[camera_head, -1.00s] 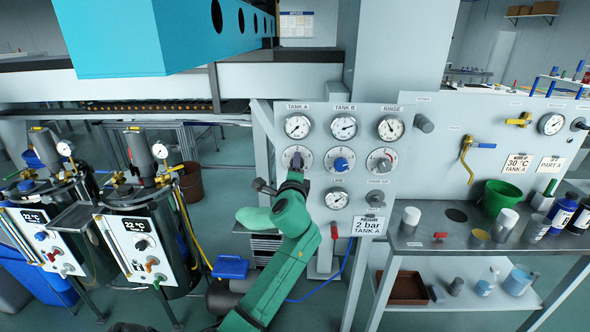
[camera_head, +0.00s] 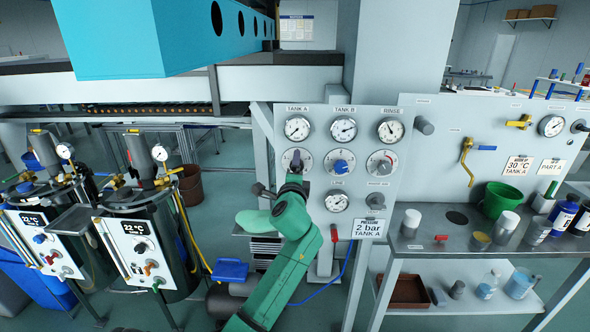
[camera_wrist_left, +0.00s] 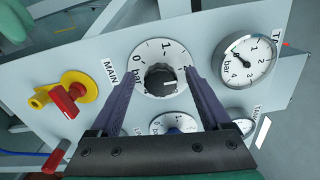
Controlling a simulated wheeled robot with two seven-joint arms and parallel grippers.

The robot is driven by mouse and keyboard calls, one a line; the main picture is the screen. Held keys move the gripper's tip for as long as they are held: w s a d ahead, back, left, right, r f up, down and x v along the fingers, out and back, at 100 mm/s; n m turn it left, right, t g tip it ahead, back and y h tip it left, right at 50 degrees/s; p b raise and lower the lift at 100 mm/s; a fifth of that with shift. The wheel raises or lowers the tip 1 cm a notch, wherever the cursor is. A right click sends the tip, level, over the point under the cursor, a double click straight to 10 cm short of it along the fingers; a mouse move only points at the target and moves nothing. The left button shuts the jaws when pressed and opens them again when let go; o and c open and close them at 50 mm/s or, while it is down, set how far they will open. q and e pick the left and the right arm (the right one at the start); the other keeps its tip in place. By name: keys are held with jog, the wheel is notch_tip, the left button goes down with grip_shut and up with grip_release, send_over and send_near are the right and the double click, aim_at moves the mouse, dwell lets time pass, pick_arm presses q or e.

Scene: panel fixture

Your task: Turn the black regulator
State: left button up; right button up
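The black regulator (camera_wrist_left: 161,79) is a round knob with a white mark, on a white dial numbered in bar. In the wrist view my left gripper (camera_wrist_left: 162,68) is open, with one dark finger on each side of the knob and visible gaps between. In the head view my left gripper (camera_head: 296,160) covers most of the regulator dial (camera_head: 287,160), which sits below the TANK A gauge (camera_head: 298,127). That gauge also shows in the wrist view (camera_wrist_left: 248,58). A card (camera_head: 369,228) reads 2 bar, TANK A. My right gripper is out of view.
A yellow valve with a red handle (camera_wrist_left: 68,99) is at left in the wrist view. A bench (camera_head: 480,245) with bottles stands at right.

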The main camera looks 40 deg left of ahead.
pick_arm(q)
jog(key=shift+s, duration=0.1)
jog(key=b+v, duration=0.2)
jog(key=v, duration=1.2)
jog(key=shift+d, duration=0.2)
jog(key=shift+f, duration=0.1)
